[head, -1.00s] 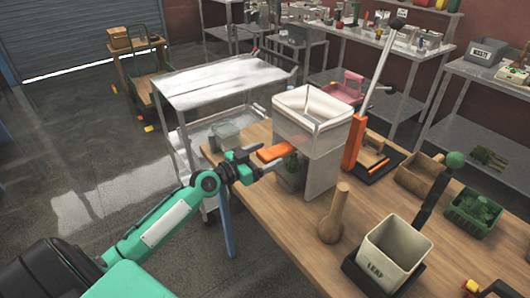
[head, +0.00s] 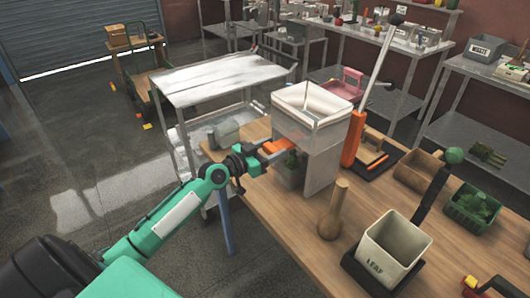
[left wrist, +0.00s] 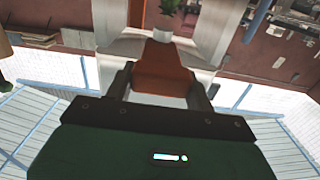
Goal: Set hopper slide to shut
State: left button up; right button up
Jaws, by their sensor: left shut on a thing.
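The white hopper (head: 310,112) stands on a pale stand (head: 322,170) at the left end of the wooden bench. The orange slide (head: 274,146) sits under the hopper and its outer end sticks out to the left. My left gripper (head: 268,155) is at that end, shut on the slide. In the left wrist view the orange slide (left wrist: 165,70) lies between the two fingers and runs in toward the stand. A pot with a green plant (head: 290,170) stands under the hopper; the wrist view shows a plant in a white pot (left wrist: 162,25). My right gripper is out of view.
A wooden pestle-shaped thing (head: 333,215) and a bin marked LEAF (head: 392,250) stand on the bench nearer me. An orange lever press (head: 352,138) stands right of the hopper. A metal cart (head: 220,85) is behind the bench's left end.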

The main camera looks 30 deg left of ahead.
pick_arm(q)
jog(key=shift+x, duration=0.85)
jog(key=shift+r, duration=0.1)
jog(key=o, duration=1.3)
jog(key=shift+c, duration=0.2)
jog(key=shift+o, duration=0.7)
jog(key=shift+w+d, duration=0.1)
jog(key=shift+w, duration=0.05)
